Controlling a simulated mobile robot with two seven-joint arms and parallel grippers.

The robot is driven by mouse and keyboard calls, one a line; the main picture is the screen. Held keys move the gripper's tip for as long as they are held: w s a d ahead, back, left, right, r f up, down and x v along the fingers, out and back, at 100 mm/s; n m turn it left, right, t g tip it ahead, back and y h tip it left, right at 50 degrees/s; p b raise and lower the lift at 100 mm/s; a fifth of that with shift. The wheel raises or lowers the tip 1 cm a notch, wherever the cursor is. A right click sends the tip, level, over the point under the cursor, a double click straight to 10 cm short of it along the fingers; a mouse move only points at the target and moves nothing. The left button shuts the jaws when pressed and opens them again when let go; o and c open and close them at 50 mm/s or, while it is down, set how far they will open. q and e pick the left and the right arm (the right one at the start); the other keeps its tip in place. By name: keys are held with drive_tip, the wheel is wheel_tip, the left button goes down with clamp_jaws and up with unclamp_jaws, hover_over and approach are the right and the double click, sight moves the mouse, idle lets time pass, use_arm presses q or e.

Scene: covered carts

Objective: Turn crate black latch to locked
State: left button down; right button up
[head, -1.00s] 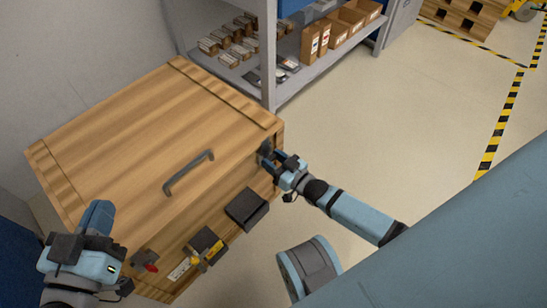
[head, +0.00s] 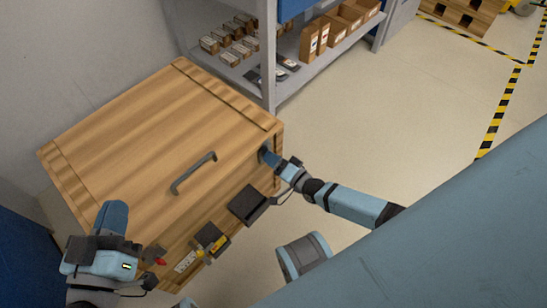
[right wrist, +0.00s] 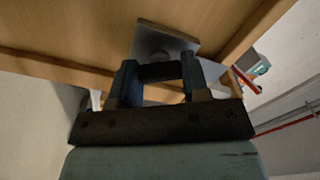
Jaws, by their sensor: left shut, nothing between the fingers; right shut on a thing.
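The wooden crate (head: 150,125) stands at the left with its lid down. My right gripper (head: 268,157) is at the crate's right end, near the front corner. In the right wrist view its two fingers (right wrist: 160,82) are shut on the black latch (right wrist: 160,71), which lies crosswise between them in front of a grey metal plate (right wrist: 165,43). In the head view the gripper hides the latch. My left gripper (head: 114,216) is shut and empty, in front of the crate's left front side.
A dark handle (head: 193,172) is on the lid. A black box (head: 248,204), a box with a yellow part (head: 213,240) and a red knob (head: 160,261) are on the crate's front. A grey shelf (head: 320,68) with cartons stands behind.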

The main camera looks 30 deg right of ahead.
use_arm(q)
drive_tip(key=shift+f, duration=0.15)
use_arm(e)
drive_tip(key=shift+m, duration=2.3)
drive_tip(key=o, duration=0.9)
drive_tip(key=shift+s, duration=0.1)
use_arm(q)
drive_tip(key=shift+t, duration=0.9)
drive_tip(key=r+p, duration=0.2)
drive_tip(key=r, duration=0.1)
drive_tip(key=r+p, duration=0.1)
drive_tip(key=r, duration=0.1)
drive_tip(key=shift+s+a, duration=0.15)
drive_tip(key=shift+a, duration=0.1)
use_arm(e)
drive_tip(key=v, duration=1.3)
drive_tip(key=shift+s+d, duration=0.2)
drive_tip(key=shift+s, duration=0.1)
